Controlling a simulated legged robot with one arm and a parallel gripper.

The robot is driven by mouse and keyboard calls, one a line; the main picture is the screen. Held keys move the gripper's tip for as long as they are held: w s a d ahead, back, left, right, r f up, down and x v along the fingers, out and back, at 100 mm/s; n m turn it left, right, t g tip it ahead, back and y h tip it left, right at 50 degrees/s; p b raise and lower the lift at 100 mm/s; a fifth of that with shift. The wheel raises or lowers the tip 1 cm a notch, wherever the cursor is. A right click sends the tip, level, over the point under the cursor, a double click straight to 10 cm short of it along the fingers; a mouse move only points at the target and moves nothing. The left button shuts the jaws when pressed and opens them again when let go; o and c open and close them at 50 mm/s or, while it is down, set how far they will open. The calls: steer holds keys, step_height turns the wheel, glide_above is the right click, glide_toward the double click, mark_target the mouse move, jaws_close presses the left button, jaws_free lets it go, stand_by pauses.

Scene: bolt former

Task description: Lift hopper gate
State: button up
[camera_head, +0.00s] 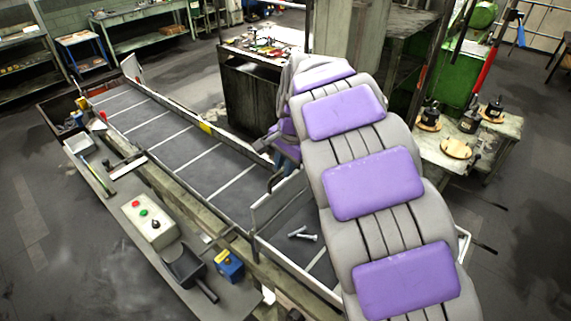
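A long conveyor (180,150) with cross slats runs from the upper left to the lower right, ending in a walled section. An upright metal plate (272,208) stands across it, just before the part where loose bolts (303,236) lie; it may be the hopper gate, but I cannot tell for sure. My grey and purple arm reaches over the conveyor's right side from the lower right. My gripper (268,146) is at its far end, above and close to the plate. The fingers are small and partly hidden by my arm, so their state and any contact are unclear.
A control box (150,222) with coloured buttons, a black tray (183,264) and a blue box (230,265) sit along the left ledge. A dark cabinet (252,100) stands behind the conveyor. A bench (480,150) with black-topped parts is at right. Floor is free at left.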

steer(key=shift+o, duration=1.2)
steer(key=shift+w+a, duration=0.1)
steer(key=shift+a, duration=0.1)
steer(key=shift+d, duration=0.15)
steer(key=shift+r, duration=0.35)
step_height(320, 180, up, 16)
steer(key=s+d, duration=0.2)
steer(key=shift+d+r, duration=0.1)
step_height(320, 180, up, 14)
steer(key=d+p, duration=0.1)
steer(key=p, duration=1)
steer(key=shift+s+p, duration=0.35)
